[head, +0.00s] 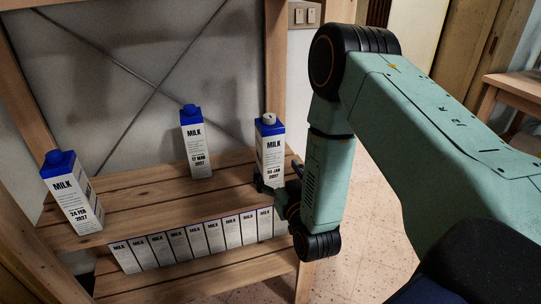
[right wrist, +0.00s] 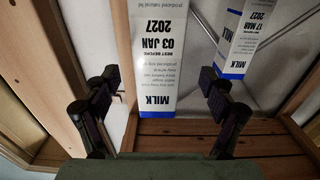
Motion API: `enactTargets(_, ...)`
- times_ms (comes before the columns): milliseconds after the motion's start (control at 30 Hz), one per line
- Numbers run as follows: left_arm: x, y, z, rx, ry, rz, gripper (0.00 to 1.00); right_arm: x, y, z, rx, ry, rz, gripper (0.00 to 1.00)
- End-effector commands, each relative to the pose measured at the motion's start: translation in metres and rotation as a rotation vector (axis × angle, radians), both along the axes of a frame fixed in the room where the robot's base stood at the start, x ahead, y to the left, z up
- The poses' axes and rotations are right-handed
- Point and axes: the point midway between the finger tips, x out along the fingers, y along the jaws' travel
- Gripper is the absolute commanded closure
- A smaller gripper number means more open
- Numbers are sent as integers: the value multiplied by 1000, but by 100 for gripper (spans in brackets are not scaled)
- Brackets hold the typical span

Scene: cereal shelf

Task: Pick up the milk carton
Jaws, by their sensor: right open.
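Three white milk cartons with blue tops stand upright on the wooden shelf (head: 150,199). The left carton (head: 74,199) reads 24 FEB 2027. The middle carton (head: 196,146) reads 17 MAR and stands farther back; it also shows in the right wrist view (right wrist: 240,45). The right carton (head: 269,150) reads 03 JAN 2027. My right gripper (head: 271,187) is open at the lower part of this right carton. In the right wrist view the 03 JAN carton (right wrist: 160,50) appears upside down between the two spread fingers (right wrist: 160,80), with gaps on both sides. My left gripper is not in view.
A row of several white MILK-printed fronts (head: 200,238) runs below the shelf's front edge. A wooden post (head: 276,60) rises behind the right carton. A wooden table (head: 515,88) stands at far right. The shelf between the left and right cartons is clear at the front.

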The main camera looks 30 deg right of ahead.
Motion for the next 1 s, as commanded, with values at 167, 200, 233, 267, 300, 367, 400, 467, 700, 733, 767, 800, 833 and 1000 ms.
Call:
enactTargets(167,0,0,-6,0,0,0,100,20,-5,-1,0,-3,0,17)
enactTargets(200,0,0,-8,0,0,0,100,24,-7,-1,0,-2,1,17)
enactTargets(233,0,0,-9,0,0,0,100,28,-8,-2,0,-2,1,17)
enactTargets(267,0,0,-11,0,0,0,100,32,-10,-3,0,-3,1,17)
enactTargets(300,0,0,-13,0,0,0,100,38,-13,-4,0,-3,2,17)
enactTargets(367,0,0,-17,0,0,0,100,47,-18,-4,0,-4,1,17)
enactTargets(400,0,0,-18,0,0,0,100,52,-19,-4,-1,-2,3,17)
enactTargets(467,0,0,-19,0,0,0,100,59,-20,-4,0,-1,4,17)
enactTargets(700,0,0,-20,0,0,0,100,67,-23,-4,1,3,5,17)
enactTargets(733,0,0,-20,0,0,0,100,67,-24,-4,1,3,5,17)
enactTargets(767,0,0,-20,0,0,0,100,67,-24,-3,1,3,5,17)
enactTargets(800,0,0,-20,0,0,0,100,67,-24,-3,1,3,5,17)
enactTargets(833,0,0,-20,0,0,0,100,67,-24,-3,0,2,5,19)
enactTargets(1000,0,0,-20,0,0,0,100,67,-24,-3,0,2,5,33)
